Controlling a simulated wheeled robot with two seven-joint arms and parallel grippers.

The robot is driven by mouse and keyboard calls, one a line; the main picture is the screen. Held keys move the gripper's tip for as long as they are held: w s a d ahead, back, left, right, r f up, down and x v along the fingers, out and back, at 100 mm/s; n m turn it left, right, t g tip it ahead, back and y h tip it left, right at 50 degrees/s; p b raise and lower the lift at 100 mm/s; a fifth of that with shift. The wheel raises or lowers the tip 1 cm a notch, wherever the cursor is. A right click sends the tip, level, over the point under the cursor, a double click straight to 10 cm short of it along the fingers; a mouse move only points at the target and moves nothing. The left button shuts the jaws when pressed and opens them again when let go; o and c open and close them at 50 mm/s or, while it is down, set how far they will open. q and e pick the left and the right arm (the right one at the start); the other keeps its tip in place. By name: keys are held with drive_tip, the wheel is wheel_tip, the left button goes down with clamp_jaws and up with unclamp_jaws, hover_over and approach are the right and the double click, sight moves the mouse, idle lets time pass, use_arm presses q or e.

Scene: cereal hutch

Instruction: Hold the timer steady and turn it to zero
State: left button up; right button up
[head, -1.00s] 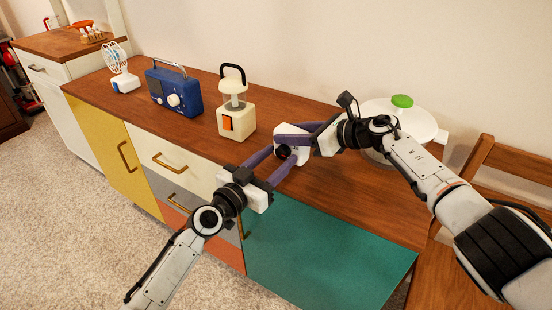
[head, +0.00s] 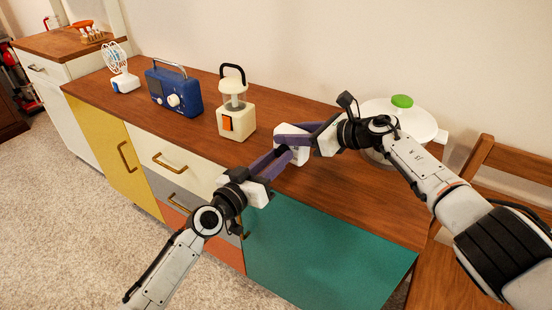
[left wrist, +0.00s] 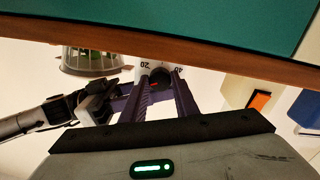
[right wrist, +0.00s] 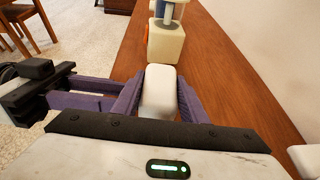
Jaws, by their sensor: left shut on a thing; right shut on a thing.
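The timer is a small white block near the front edge of the brown cabinet top, mostly hidden by my grippers in the head view (head: 298,158). Its numbered face, with 20 and 40 legible, shows in the left wrist view (left wrist: 146,70), with a dark dial (left wrist: 160,77) and a red mark. My left gripper (head: 286,156) reaches in from the front and is shut on the dial. My right gripper (head: 288,136) comes from the right and is shut on the white body, which shows between its fingers in the right wrist view (right wrist: 158,94).
A cream lantern (head: 236,120) with an orange switch stands left of the timer. A blue radio (head: 174,90) and a white fan (head: 121,70) stand farther left. The wooden top (head: 330,185) in front is clear.

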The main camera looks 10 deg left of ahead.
use_arm(q)
drive_tip(key=shift+n, duration=1.2)
drive_tip(key=o, duration=1.1)
drive_tip(key=shift+c, duration=0.2)
drive_tip(key=v, duration=1.2)
drive_tip(key=shift+s, duration=0.1)
